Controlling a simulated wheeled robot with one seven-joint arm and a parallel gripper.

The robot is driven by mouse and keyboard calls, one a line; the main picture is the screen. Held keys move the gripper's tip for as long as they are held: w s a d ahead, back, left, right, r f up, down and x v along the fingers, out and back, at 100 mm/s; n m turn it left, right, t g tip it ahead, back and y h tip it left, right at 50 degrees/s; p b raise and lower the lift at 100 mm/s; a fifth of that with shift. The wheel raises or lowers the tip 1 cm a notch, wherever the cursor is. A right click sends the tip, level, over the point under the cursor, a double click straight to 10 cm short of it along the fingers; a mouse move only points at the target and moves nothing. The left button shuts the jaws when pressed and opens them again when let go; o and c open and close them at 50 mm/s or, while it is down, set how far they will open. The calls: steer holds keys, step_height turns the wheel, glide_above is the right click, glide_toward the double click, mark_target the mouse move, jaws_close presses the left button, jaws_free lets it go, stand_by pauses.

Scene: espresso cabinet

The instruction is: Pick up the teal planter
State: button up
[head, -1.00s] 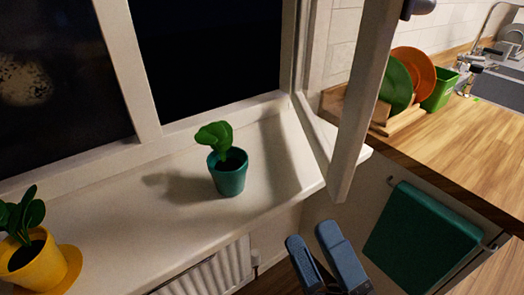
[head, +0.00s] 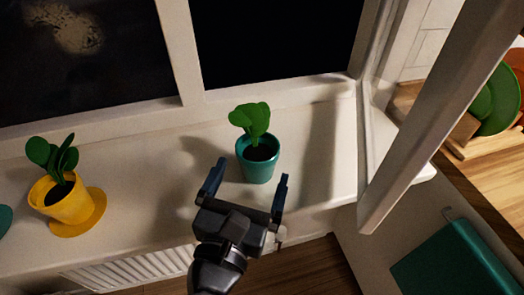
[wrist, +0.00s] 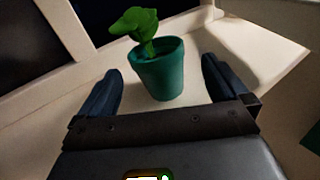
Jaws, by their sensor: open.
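The teal planter (head: 258,168) holds a green plant and stands upright on the white windowsill (head: 318,175), below the window. It also shows in the wrist view (wrist: 160,74), centred ahead of the fingers. My gripper (head: 247,182) is open and empty, with its fingers pointing at the planter. In the wrist view my gripper (wrist: 163,90) has one finger to the left of the planter and one to the right, with a gap on each side. The planter appears a little beyond or level with the fingertips; the exact depth is hard to tell.
A yellow planter (head: 66,204) on a yellow saucer (head: 98,214) stands to the left on the sill. An open window sash (head: 425,125) juts out at the right. A radiator (head: 130,272) is below the sill. A teal towel (head: 452,268) hangs at the lower right.

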mark_target(252, 166)
steer(key=shift+a+p+x, duration=0.15)
steer(key=shift+p+x, duration=0.25)
steer(key=shift+x, duration=0.95)
steer(key=shift+a+p+x, duration=0.1)
steer(key=shift+p+x, duration=0.3)
steer(key=shift+x, duration=0.95)
steer(key=shift+f, duration=0.1)
steer(key=c, duration=1.2)
steer(key=shift+c, duration=0.2)
steer(key=shift+r, duration=0.2)
steer(key=shift+w+r, duration=0.1)
steer(key=shift+r, duration=4.6)
